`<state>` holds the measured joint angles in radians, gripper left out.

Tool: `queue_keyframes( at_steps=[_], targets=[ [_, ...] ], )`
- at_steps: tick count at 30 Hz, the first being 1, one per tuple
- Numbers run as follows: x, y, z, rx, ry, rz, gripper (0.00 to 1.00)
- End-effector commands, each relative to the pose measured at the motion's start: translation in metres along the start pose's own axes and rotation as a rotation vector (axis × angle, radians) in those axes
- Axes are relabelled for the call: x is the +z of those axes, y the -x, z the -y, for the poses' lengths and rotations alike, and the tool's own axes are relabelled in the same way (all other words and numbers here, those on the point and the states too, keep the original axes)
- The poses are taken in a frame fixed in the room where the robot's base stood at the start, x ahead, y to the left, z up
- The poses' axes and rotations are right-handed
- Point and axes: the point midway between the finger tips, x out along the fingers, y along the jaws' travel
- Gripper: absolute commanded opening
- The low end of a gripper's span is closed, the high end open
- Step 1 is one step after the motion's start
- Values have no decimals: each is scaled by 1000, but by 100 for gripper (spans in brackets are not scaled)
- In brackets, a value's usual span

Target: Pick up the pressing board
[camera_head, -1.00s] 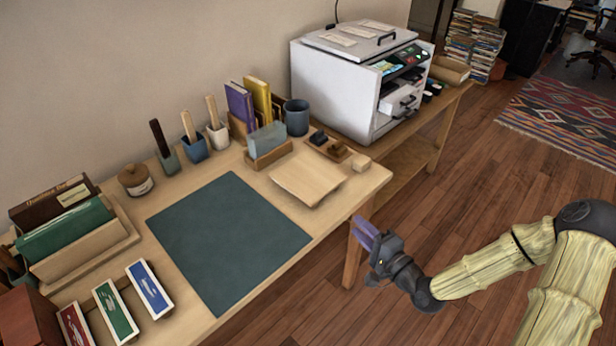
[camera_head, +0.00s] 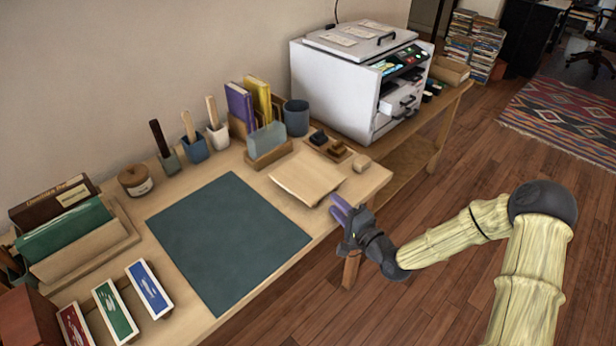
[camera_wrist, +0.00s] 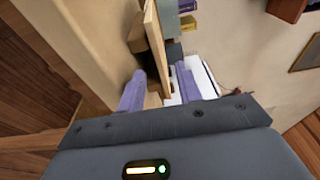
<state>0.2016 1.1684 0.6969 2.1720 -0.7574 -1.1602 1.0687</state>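The pressing board appears to be the pale wooden square board (camera_head: 306,178), raised slightly above the desk's right end. My gripper (camera_head: 338,207), with purple fingers, is just off the front edge of the desk, near the board's front right corner. In the wrist view the board (camera_wrist: 155,45) shows nearly edge-on ahead, in line with the space between my two fingers (camera_wrist: 160,84). The fingers are apart with nothing gripped. Whether a fingertip touches the board cannot be told.
A dark green mat (camera_head: 228,240) lies on the desk (camera_head: 275,290) left of the board. A holder with a grey-blue block (camera_head: 267,142) stands behind it. A small tray of dark blocks (camera_head: 328,146) and a small wooden block (camera_head: 361,163) are close by. A white printer (camera_head: 345,90) stands beyond.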

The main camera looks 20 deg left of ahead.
Motion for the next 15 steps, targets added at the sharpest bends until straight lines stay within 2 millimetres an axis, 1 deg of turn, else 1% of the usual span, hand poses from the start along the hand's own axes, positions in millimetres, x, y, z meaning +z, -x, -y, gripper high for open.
queue_keyframes(
  at_steps=[3,7,10,15],
  targets=[
    [1,-20,-2,-1,2,2,35],
    [0,-36,-2,-2,2,0,35],
    [0,-40,-2,0,0,0,35],
    [0,-40,-2,0,0,-1,35]
  ],
)
